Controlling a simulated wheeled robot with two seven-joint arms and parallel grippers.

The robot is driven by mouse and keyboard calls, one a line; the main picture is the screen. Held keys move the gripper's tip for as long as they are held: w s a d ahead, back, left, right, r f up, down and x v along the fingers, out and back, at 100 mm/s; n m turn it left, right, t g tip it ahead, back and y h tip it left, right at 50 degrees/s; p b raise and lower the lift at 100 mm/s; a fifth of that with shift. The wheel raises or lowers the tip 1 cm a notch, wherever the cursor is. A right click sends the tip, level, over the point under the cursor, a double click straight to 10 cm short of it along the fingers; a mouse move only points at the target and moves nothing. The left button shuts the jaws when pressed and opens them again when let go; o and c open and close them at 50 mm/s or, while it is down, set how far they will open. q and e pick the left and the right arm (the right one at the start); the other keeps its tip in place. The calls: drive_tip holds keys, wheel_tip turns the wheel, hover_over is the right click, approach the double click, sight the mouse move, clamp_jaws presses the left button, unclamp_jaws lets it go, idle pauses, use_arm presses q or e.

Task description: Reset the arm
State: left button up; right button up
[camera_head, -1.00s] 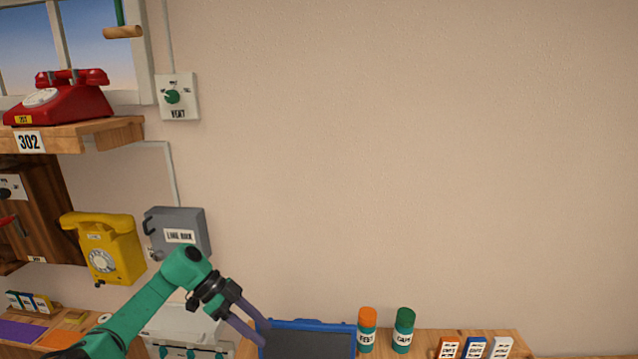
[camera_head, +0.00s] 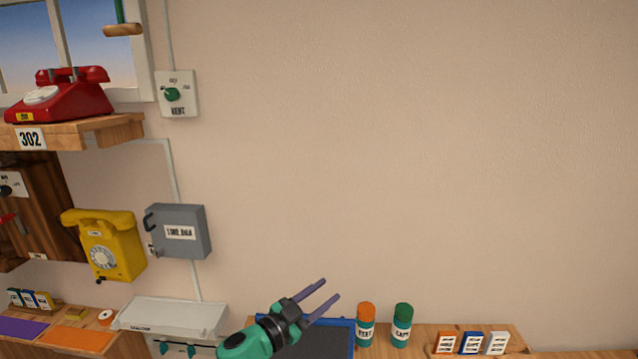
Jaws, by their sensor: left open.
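My left gripper (camera_head: 330,289) is at the bottom centre. Its two purple fingers are apart, pointing up and to the right, with nothing between them. It shows in front of the blue-framed dark board (camera_head: 318,343) and left of the orange-capped canister (camera_head: 365,325). My green left arm (camera_head: 246,343) comes in from the bottom edge. My right gripper is not in view.
A red phone (camera_head: 62,95) stands on the wooden shelf (camera_head: 115,132). A yellow phone (camera_head: 103,246) and a grey box (camera_head: 178,231) are on the wall. A green-capped canister (camera_head: 402,326) and three small boxes (camera_head: 471,344) stand at right. The wall above is bare.

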use_arm(q)
drive_tip(key=s+a+f+n+y, duration=0.3)
drive_tip(key=a+f+n+y, duration=0.25)
drive_tip(key=a, duration=0.25)
drive_tip(key=s+a+f+n+y, duration=0.4)
drive_tip(key=a+n+y, duration=0.15)
drive_tip(key=a, duration=0.25)
drive_tip(key=s+a+f+g+y, duration=0.1)
drive_tip(key=s+a+f+g, duration=0.15)
drive_tip(key=s, duration=0.45)
drive_tip(key=s+a+f+g, duration=0.2)
drive_tip(key=s+a+g, duration=0.1)
drive_tip(key=s, duration=0.4)
drive_tip(key=s+a+f+g+y, duration=0.1)
drive_tip(key=s+a+f+g, duration=0.15)
drive_tip(key=s, duration=0.55)
drive_tip(key=s+f+g+b, duration=0.3)
drive_tip(key=f+b, duration=0.4)
drive_tip(key=f, duration=2.3)
drive_tip(key=s+a+f+b, duration=0.2)
drive_tip(key=s+f+b, duration=0.2)
drive_tip(key=s+f, duration=1.3)
wheel_tip(320, 180, down, 2)
drive_tip(key=shift+a+f+g+b, duration=0.15)
drive_tip(key=shift+a+g+b, duration=0.2)
drive_tip(key=shift+a+g, duration=0.05)
